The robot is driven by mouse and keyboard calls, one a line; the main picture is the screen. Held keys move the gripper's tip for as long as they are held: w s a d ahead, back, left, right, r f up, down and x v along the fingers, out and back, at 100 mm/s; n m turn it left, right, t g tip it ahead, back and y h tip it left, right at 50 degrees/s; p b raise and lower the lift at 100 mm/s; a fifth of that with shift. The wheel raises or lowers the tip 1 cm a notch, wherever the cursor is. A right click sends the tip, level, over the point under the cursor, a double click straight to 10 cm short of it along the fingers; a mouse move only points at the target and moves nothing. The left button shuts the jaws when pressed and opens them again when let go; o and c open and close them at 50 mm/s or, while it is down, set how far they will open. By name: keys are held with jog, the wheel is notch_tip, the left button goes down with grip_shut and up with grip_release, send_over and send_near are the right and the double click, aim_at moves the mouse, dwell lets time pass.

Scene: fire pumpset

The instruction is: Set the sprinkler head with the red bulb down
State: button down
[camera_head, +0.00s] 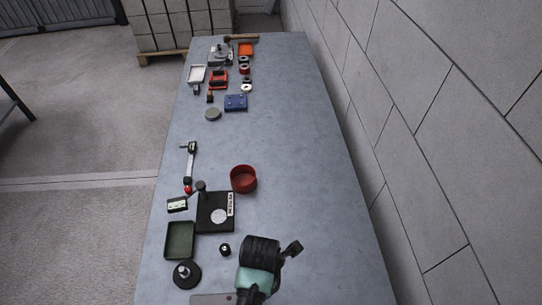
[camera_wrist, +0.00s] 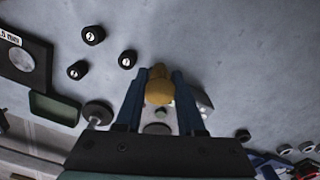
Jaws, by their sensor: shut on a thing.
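My gripper (camera_wrist: 159,74) shows in the wrist view with its two blue fingers shut on a rounded brass-coloured piece (camera_wrist: 158,90), which I take to be the sprinkler head. Its red bulb does not show from this angle. I cannot tell whether the piece touches the table or hangs above it. In the head view my arm covers the spot, and neither the fingers nor the held piece shows clearly.
Several small black knobs (camera_wrist: 93,35) stand near the fingers; one knob (camera_head: 225,249) shows in the head view. A green tray (camera_head: 180,240), a black round base (camera_head: 187,275), a black plate (camera_head: 204,223) and a red cup (camera_head: 243,179) stand nearby. The table's right side is clear.

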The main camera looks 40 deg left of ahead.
notch_tip(320, 180, down, 4)
jog(key=shift+s+a+r, duration=0.1)
jog(key=shift+a+r, duration=0.05)
jog(key=shift+r, duration=0.1)
jog(key=shift+f, duration=2.1)
jog(key=shift+f, duration=0.15)
jog(key=c, duration=0.5)
grip_release()
